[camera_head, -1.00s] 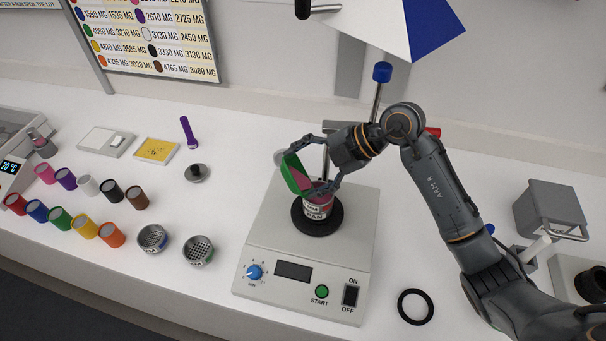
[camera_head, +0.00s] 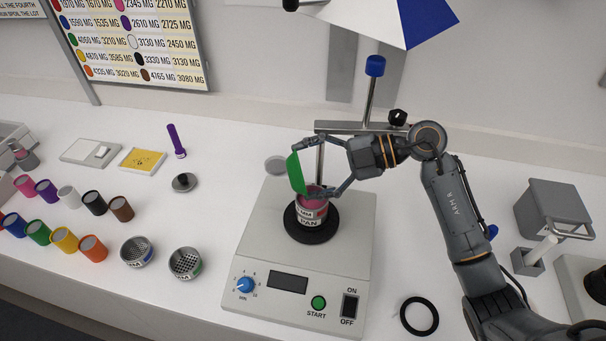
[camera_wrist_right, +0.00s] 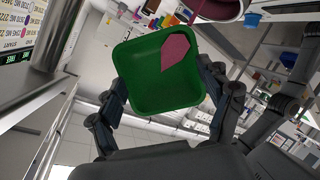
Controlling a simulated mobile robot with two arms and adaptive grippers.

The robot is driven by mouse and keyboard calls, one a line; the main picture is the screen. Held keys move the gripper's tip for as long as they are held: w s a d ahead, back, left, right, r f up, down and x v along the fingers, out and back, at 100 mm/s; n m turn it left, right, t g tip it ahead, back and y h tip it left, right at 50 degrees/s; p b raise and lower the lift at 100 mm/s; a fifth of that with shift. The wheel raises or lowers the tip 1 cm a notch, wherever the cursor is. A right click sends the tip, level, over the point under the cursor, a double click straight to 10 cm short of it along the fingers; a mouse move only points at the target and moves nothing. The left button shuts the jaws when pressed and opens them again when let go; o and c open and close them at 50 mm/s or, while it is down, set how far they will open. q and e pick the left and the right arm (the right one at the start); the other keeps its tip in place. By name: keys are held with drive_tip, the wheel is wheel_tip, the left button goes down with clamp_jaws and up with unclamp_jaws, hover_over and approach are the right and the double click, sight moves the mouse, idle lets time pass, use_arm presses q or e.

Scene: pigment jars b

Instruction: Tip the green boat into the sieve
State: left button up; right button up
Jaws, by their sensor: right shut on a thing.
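My right gripper (camera_head: 303,170) is shut on the green boat (camera_head: 296,174), held steeply tipped over the sieve. In the right wrist view the boat (camera_wrist_right: 150,88) shows its open inside, with a patch of pink pigment (camera_wrist_right: 178,52) near the edge toward the sieve (camera_wrist_right: 222,9). In the head view the sieve (camera_head: 311,216) stands on the round black plate of the shaker, stacked with a part marked PAN. Pink shows inside its mouth, just under the boat's lower edge. I cannot tell whether boat and sieve touch. My left gripper is out of view.
The shaker (camera_head: 270,262) has a dial, display and switches, with a post and clamp behind the sieve. Two loose sieves (camera_head: 184,263) and several coloured jars (camera_head: 93,247) stand left. A black ring (camera_head: 419,315) and a grey box (camera_head: 552,208) lie right.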

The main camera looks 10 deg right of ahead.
drive_tip(key=shift+d+f+m+t+y+b, duration=0.2)
drive_tip(key=shift+d+y+b, duration=0.4)
drive_tip(key=shift+y+b, duration=0.45)
drive_tip(key=shift+d+f+m+t+y+b, duration=0.2)
drive_tip(key=shift+d+y+b, duration=0.4)
drive_tip(key=shift+y+b, duration=0.45)
drive_tip(key=shift+d+f+m+t+y+b, duration=0.1)
drive_tip(key=shift+d+f+m+y+b, duration=0.15)
drive_tip(key=shift+d+y+b, duration=0.6)
drive_tip(key=shift+a+y, duration=0.2)
drive_tip(key=shift+y, duration=0.25)
